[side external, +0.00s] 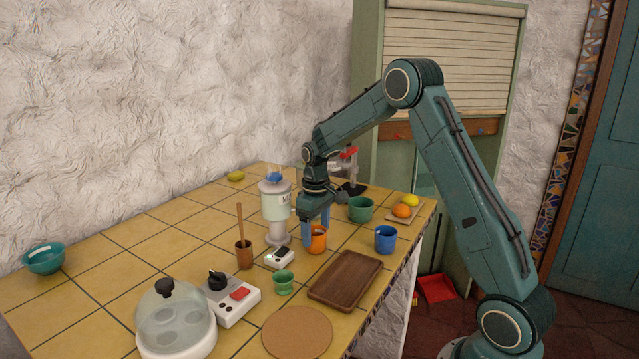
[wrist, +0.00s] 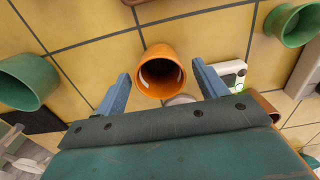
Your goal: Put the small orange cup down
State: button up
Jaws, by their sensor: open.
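The small orange cup (side external: 317,243) stands upright on the yellow tiled counter (side external: 200,222), behind the brown tray. My gripper (side external: 316,226) is low over it, pointing down, with its blue fingers at the cup. In the wrist view the orange cup (wrist: 161,58) shows its open mouth, and it looks empty. My gripper (wrist: 162,72) is open there, one finger on each side of the cup, with a gap visible on both sides. The side view does not show clearly how far down the fingers reach along the cup.
A white device (side external: 279,258) and a grinder (side external: 276,207) stand close left of the cup. A green cup (side external: 360,209) and a blue cup (side external: 385,239) are to its right. A brown tray (side external: 346,278) and small green cup (side external: 284,283) lie in front.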

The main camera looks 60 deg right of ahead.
notch_tip(320, 180, up, 9)
dwell(0.4)
dwell(0.5)
jog(key=s+a+r+t, duration=0.3)
jog(key=s+a+r, duration=0.7)
jog(key=s+a, duration=0.2)
jog(key=s+a+t, duration=0.1)
jog(key=s+a, duration=0.2)
jog(key=s, duration=0.4)
jog(key=s+a+f+t, duration=0.1)
jog(key=s+a, duration=0.2)
jog(key=s, duration=0.5)
jog(key=shift+a+f+t, duration=0.15)
jog(key=shift+a+t, duration=0.15)
jog(key=shift+a, duration=0.1)
